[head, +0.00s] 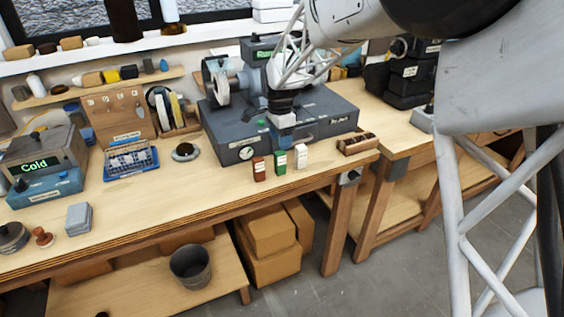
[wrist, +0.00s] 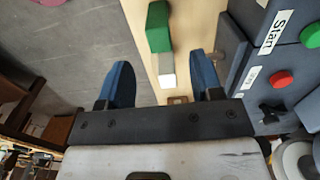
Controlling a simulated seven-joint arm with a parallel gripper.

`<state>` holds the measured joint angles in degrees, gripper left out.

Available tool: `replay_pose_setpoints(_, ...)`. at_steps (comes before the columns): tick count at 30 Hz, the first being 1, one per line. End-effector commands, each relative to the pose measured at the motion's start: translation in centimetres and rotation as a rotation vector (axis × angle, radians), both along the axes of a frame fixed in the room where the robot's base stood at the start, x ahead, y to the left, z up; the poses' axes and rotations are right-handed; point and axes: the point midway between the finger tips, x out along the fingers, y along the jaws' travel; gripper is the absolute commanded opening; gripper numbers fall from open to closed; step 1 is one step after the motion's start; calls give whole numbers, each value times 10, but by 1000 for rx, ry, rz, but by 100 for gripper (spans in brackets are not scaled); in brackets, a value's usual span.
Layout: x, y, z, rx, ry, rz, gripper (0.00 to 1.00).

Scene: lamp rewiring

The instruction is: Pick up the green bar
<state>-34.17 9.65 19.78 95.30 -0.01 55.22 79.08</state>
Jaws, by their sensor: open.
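The green bar (head: 280,162) stands upright near the bench's front edge, between a brown-red bar (head: 259,169) and a white bar (head: 301,156). In the wrist view the green bar (wrist: 158,27) is at the top centre, beyond the fingertips, with the white bar (wrist: 167,70) below it, between the blue fingers in the picture. My gripper (head: 282,138) is above and behind the bars, in front of the grey machine. In the wrist view my gripper (wrist: 163,62) is open, with nothing held. The brown-red bar is not clearly visible there.
The grey machine (head: 240,150) stands close behind the bars, with red and green buttons. A small wooden holder (head: 358,143) lies right of the white bar. A round dark dish (head: 185,152) and a blue rack (head: 131,162) are to the left. The front bench strip left of the bars is clear.

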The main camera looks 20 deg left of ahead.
Motion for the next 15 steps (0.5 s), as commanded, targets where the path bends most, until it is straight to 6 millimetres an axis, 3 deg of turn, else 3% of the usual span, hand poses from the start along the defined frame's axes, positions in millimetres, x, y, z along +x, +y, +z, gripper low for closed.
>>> replay_pose_setpoints(15,0,1,-9,-1,1,-2,60)
